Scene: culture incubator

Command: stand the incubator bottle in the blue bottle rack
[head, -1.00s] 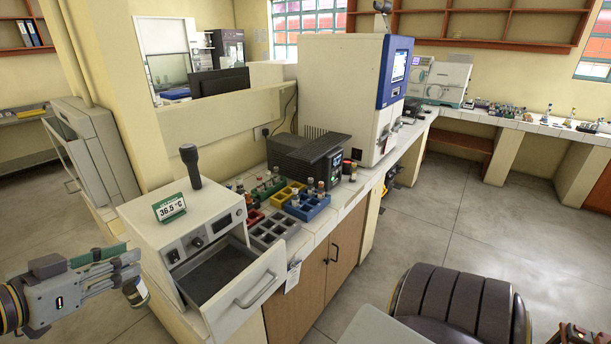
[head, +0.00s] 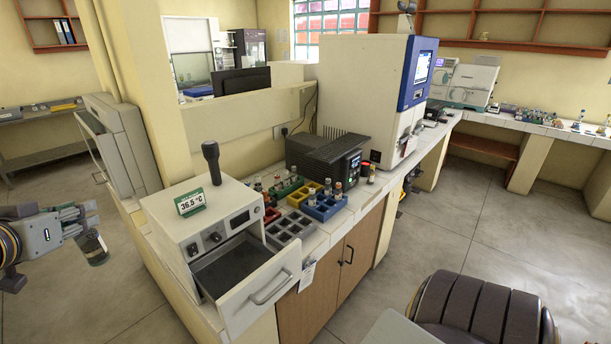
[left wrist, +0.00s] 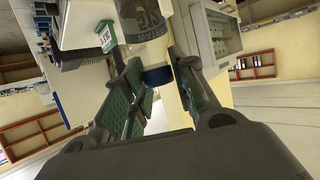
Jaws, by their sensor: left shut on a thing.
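My left gripper (head: 84,218) is at the left edge of the head view, left of the incubator and away from the bench top. It is shut on the incubator bottle (head: 93,250), a dark, labelled bottle that hangs below the fingers, slightly tilted. In the left wrist view the bottle's labelled body (left wrist: 143,22) and dark blue cap show between the green-padded fingers (left wrist: 160,85). The blue bottle rack (head: 326,208) stands on the bench right of the incubator, with bottles in some of its holes. My right gripper is not in view.
The white incubator (head: 190,222) has its front drawer (head: 262,292) pulled open and empty. Grey (head: 290,229), yellow (head: 298,196) and green (head: 288,188) racks sit near the blue one. A black device (head: 325,155) stands behind them.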

